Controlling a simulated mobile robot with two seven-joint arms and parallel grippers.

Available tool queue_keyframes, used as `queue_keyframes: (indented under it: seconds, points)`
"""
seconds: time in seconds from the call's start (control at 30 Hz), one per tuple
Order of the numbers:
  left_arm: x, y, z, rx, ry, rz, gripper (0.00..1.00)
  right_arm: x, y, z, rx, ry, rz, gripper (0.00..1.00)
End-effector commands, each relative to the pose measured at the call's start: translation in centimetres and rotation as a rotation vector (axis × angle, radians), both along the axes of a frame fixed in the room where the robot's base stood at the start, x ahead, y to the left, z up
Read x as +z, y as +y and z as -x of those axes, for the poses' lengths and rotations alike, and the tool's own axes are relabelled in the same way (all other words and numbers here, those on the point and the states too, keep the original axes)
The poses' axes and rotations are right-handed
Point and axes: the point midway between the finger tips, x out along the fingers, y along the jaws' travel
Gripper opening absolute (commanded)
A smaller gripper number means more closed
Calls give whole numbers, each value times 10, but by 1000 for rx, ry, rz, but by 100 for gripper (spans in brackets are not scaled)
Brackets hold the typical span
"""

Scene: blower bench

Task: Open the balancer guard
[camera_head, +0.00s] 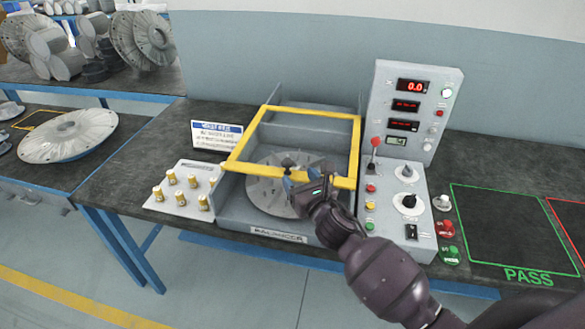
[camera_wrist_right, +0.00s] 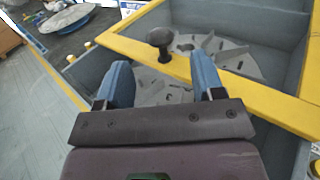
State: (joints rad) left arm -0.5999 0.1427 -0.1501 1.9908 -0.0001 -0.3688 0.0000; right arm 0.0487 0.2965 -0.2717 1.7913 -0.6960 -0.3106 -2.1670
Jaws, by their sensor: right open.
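The balancer guard (camera_head: 306,113) is a yellow rectangular frame across the top of the grey balancer box (camera_head: 262,221). I cannot tell whether it lies flat or is slightly raised. A slotted grey disc (camera_head: 262,188) shows inside the box below it. My right gripper (camera_head: 304,176) is at the guard's front bar (camera_wrist_right: 243,88). In the right wrist view its blue fingers (camera_wrist_right: 160,68) are apart with nothing gripped. A dark round knob (camera_wrist_right: 160,38) stands on the front bar, just beyond the gap between the fingertips. My left gripper is not in view.
On the left are a plate with several brass pegs (camera_head: 193,181) and a sign (camera_head: 216,134). A green-outlined PASS area (camera_head: 505,225) is clear.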

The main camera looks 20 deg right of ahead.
Motion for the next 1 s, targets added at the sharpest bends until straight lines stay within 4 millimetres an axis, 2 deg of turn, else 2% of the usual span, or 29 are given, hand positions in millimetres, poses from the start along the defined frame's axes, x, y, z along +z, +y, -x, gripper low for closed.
queue_keyframes:
  seconds: [0.1, 0.3, 0.73, 0.87, 1.0]
  points:
    - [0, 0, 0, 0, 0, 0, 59, -1, -2, 17, -1, 2, 0, 62]
    - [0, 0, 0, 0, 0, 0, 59, 0, -3, 29, -1, 0, 0, 62]
    - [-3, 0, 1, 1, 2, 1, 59, 5, -3, 25, 4, -13, 6, 62]
    - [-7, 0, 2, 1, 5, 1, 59, 14, -18, 16, 14, -39, 72, 62]
    - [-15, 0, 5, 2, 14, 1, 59, 41, -45, 3, 35, -98, 202, 62]
